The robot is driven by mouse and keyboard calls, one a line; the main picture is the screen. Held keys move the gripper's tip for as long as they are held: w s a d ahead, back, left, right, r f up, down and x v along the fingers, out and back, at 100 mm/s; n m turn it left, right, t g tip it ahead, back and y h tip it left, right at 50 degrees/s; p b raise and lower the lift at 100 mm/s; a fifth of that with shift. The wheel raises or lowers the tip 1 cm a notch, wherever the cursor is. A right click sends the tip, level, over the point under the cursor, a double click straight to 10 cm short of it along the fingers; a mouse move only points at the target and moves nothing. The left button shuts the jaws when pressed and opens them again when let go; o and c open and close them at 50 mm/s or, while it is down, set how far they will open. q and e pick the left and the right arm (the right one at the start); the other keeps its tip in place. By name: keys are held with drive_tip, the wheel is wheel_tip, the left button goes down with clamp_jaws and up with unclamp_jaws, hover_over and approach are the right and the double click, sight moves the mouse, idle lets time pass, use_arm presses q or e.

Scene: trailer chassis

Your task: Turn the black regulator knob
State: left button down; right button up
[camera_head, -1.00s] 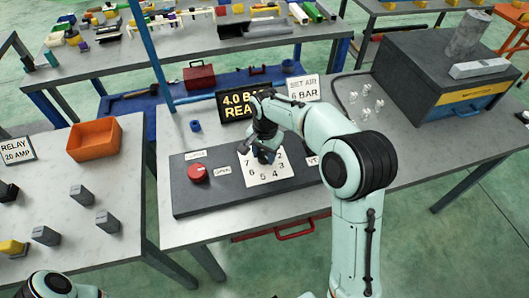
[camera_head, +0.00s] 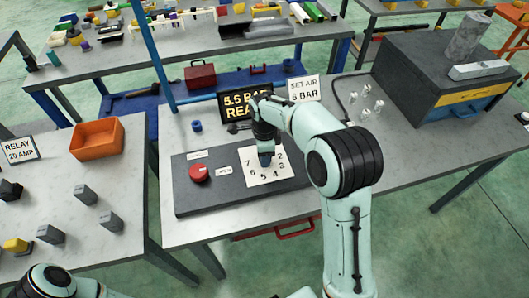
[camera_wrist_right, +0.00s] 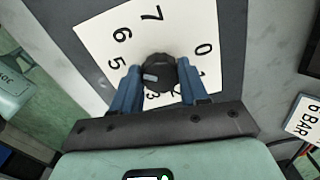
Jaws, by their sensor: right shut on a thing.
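The black regulator knob (camera_wrist_right: 158,75) stands in the middle of a white number dial (camera_wrist_right: 90,40) in the right wrist view. My right gripper (camera_wrist_right: 160,88) is shut on the knob, one blue finger on each side. In the head view my right gripper (camera_head: 265,158) points down over the dial card (camera_head: 283,171) and hides the knob. The display (camera_head: 238,104) behind the panel reads 5.5 bar, its lower line partly covered by my arm. A sign (camera_head: 303,89) beside it says set air 6 bar. My left gripper does not show, only part of that arm at the bottom left.
A red round knob (camera_head: 199,173) sits left of the dial on the dark panel (camera_head: 186,204). A blue ring (camera_head: 196,126) lies behind the panel. A dark box (camera_head: 440,80) stands at the right. An orange bin (camera_head: 97,140) is on the left table.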

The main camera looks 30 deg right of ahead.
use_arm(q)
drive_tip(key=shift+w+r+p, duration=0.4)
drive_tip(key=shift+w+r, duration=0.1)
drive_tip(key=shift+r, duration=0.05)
use_arm(e)
drive_tip(key=m, duration=0.4)
drive_tip(key=shift+m, duration=0.3)
drive_tip(key=o, duration=1.1)
drive_tip(key=shift+c, duration=0.2)
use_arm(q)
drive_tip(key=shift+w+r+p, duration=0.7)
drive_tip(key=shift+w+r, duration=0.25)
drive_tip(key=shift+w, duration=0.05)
use_arm(e)
wheel_tip(320, 180, up, 13)
drive_tip(key=shift+r, duration=0.15)
